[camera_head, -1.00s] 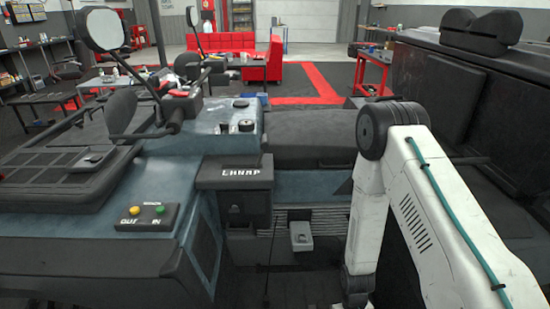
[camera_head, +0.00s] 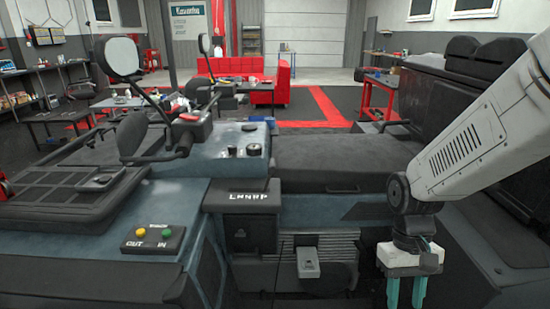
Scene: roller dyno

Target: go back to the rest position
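My gripper (camera_head: 405,292) hangs at the lower right of the head view, at the end of my white arm. Its two teal fingers point down with a gap between them, and nothing shows between them. The fingertips are close to the bottom edge of the picture. The gripper is to the right of a small grey pedal-like part (camera_head: 308,263) and apart from it in the picture.
A blue-grey vehicle or machine body fills the foreground, with a button box (camera_head: 153,240) at left and a dark labelled box (camera_head: 242,197) in the middle. A mirror (camera_head: 118,57) stands at left. A red sofa (camera_head: 245,72) and red table (camera_head: 378,97) are farther back.

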